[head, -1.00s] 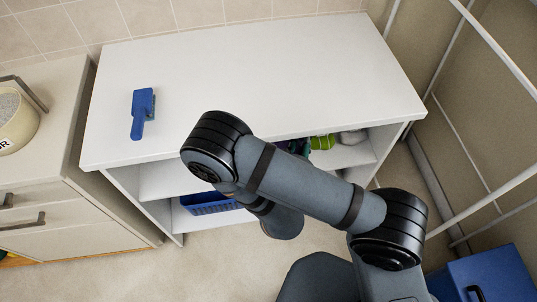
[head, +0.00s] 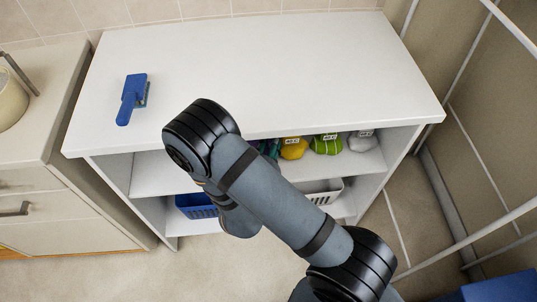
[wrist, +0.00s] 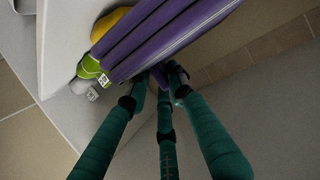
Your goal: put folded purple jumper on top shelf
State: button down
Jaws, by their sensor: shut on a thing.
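The folded purple jumper (wrist: 165,38) shows in the wrist view as a stack of long purple folds. My gripper (wrist: 158,82) has teal fingers, shut on the jumper's near edge. In the head view my arm hides the jumper and most of the gripper. The white shelf unit (head: 270,75) stands ahead, with a flat top and open shelves below. Its upper inner shelf (head: 160,175) is bare at the left. At its right sit a yellow bag (head: 293,149), a green bag (head: 327,146) and a grey bag (head: 361,142), with white labels.
A blue dustpan-and-brush-like item (head: 132,98) lies on the unit's top at left; the rest of the top is clear. Below are a blue basket (head: 197,206) and a white basket (head: 322,190). A drawer cabinet (head: 45,170) stands left. White rack bars (head: 470,232) and a blue box (head: 505,288) are right.

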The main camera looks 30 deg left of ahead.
jog(key=shift+a+f, duration=0.35)
jog(key=shift+a, duration=0.25)
notch_tip(320, 180, down, 4)
jog(key=shift+f, duration=0.1)
jog(key=shift+f+b, duration=0.55)
jog(key=shift+b, duration=0.3)
jog(key=c, duration=1.5)
grip_release()
jog(key=shift+r, duration=0.15)
